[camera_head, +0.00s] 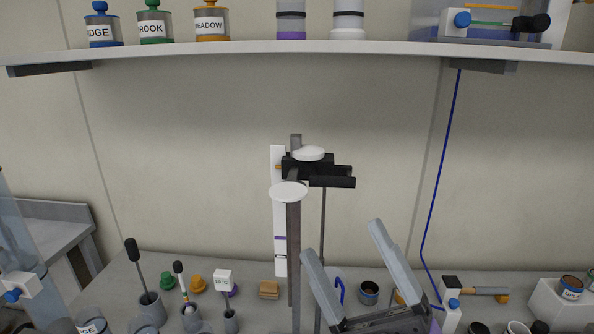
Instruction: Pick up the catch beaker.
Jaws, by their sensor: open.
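My gripper (342,240) is at the bottom centre, its two grey fingers spread wide and pointing up and away over the bench. Nothing is held between them. I cannot pick out the catch beaker with certainty. A pale object with a curved blue part (340,290) shows between the fingers, mostly hidden by the gripper; I cannot tell what it is. A small dark round pot (369,292) stands just behind the right finger.
A stand with a dark rod (294,250) and black clamp (320,168) rises left of my gripper. A shelf (240,48) with labelled bottles spans the top. Cups with brushes (151,306) stand left; a blue tube (440,170) hangs right, above a white valve block (451,317).

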